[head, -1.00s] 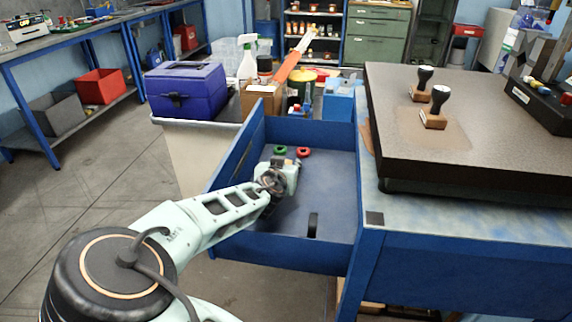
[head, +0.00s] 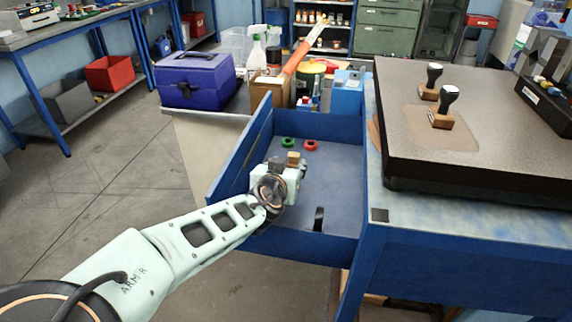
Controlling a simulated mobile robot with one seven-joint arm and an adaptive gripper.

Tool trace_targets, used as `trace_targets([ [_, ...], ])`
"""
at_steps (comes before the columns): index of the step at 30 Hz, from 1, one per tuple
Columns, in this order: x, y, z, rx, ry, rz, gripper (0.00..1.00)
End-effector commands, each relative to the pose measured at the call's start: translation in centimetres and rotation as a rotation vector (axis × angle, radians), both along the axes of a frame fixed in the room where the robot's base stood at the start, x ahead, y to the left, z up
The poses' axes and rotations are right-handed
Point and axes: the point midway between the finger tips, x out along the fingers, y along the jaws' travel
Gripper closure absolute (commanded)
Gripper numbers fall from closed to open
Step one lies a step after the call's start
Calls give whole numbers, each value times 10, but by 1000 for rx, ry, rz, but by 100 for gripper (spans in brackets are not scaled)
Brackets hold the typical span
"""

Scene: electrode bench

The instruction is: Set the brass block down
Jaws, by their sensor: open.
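A small brass-coloured block (head: 293,157) shows in the blue drawer (head: 330,245), just beyond my gripper (head: 288,178). A dark grey block-like shape (head: 275,163) is beside it on the left; I cannot tell if it is a separate block. My gripper is open, low over the left part of the drawer, at the end of my pale green arm. My wrist hides the fingertips, so I cannot tell if they touch the brass block. The block's underside is also hidden.
A green ring (head: 288,142) and a red ring (head: 311,145) lie towards the drawer's back. A dark upright piece (head: 319,219) is near its front. The drawer's right floor is clear. A stone plate (head: 470,150) with two wooden-based stamps stands right. A purple box (head: 197,80) stands back left.

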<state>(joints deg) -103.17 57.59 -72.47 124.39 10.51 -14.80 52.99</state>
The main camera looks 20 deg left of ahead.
Motion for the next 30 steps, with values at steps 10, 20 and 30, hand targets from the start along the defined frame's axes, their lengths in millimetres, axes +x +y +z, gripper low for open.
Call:
trace_targets([
  [10,-24,-2,10,0,0,-1,58],
  [20,-25,-2,11,0,0,-1,58],
  [30,-13,-16,11,6,11,-29,58],
])
